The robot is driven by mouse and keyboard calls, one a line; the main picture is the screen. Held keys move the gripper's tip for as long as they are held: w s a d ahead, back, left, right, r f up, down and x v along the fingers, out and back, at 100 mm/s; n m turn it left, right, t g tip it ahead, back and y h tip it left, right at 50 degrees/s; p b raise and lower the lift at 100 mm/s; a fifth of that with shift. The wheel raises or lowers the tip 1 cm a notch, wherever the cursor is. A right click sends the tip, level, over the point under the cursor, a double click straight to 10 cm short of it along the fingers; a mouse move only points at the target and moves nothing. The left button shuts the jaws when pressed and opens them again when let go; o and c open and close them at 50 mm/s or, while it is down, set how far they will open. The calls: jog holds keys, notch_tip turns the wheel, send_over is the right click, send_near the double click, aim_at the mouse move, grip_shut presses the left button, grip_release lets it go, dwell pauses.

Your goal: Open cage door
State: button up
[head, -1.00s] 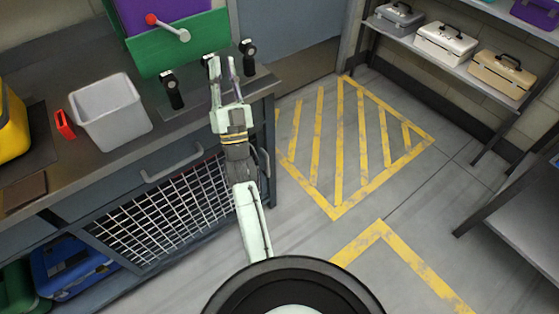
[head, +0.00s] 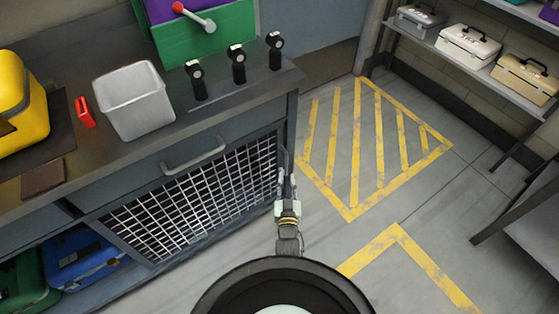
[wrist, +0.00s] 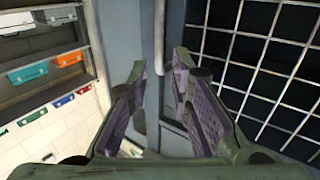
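The cage door (head: 195,200) is a white wire grid in a blue-grey frame under the workbench, and it looks shut. Its vertical handle (head: 283,160) is at the door's right edge. My gripper (head: 287,182) is at that right edge, by the handle's lower part. In the wrist view my gripper (wrist: 157,80) is open, with its two fingers apart. The handle bar (wrist: 159,40) comes down from the top and its lower end shows between the fingertips. The cage grid (wrist: 255,60) is to the right. I cannot tell whether a finger touches the handle.
A drawer handle (head: 194,157) juts out above the cage. Floor with yellow markings (head: 350,212) is clear to the right.

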aim_at(286, 161)
jog(key=w, duration=0.4)
jog(key=w+b, duration=0.1)
jog(key=w, duration=0.4)
jog(key=shift+w+a+b, duration=0.2)
jog(key=shift+w+b, duration=0.05)
jog(key=shift+b, duration=0.05)
grip_shut()
